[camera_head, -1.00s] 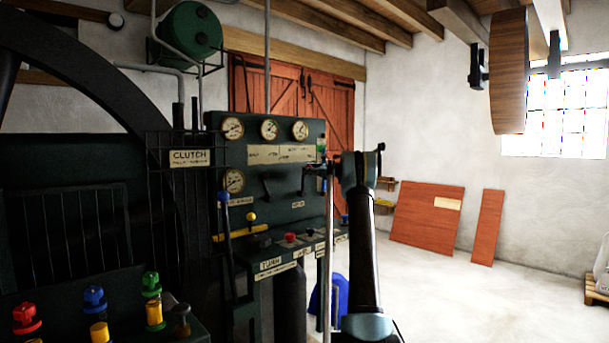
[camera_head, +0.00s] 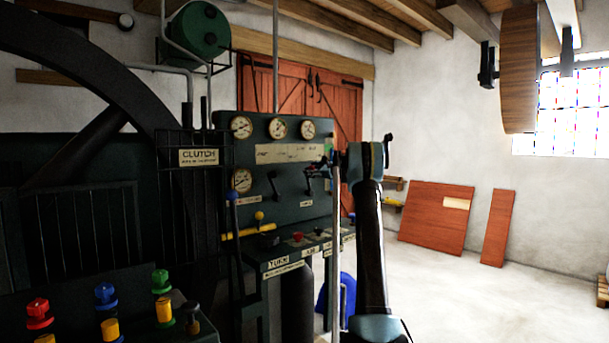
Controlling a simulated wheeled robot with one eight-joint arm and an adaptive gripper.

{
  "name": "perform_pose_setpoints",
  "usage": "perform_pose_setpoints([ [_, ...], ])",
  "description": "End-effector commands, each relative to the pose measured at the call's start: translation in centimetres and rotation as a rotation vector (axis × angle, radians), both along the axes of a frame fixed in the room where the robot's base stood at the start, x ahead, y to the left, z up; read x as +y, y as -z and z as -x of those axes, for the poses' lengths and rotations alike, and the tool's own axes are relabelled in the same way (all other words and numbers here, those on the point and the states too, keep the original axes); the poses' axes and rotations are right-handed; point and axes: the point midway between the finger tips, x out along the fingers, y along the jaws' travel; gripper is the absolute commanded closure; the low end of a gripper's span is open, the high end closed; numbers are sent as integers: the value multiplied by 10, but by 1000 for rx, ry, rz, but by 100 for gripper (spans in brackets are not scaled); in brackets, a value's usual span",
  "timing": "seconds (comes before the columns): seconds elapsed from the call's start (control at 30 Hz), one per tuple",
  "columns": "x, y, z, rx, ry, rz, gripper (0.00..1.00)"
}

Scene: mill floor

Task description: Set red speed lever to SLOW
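The dark green control panel (camera_head: 285,210) stands left of centre with gauges, labels and small levers. One dark lever (camera_head: 273,184) sticks out below the gauges. My gripper (camera_head: 322,168) is small and dark at the panel's right side, in front of another lever there. I cannot tell whether it touches that lever or whether its fingers are open. I cannot make out a red speed lever or a SLOW mark; my arm and gripper hide part of the panel's right side. A red knob (camera_head: 297,237) sits on the ledge below.
A blue-topped lever (camera_head: 233,197) stands upright left of the panel. Red, blue, green and yellow knobs (camera_head: 105,293) are at front left beside the large black wheel (camera_head: 120,75). A blue object (camera_head: 348,290) is behind my arm.

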Motion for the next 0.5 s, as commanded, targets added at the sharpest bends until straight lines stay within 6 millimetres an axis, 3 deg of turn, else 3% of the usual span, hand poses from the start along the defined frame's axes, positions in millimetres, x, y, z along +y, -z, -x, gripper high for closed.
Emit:
perform_pose_setpoints([
  [0.27, -5, 0, 6, 0, 1, -1, 46],
  [0.5, -32, -2, 35, 0, 2, -1, 46],
])
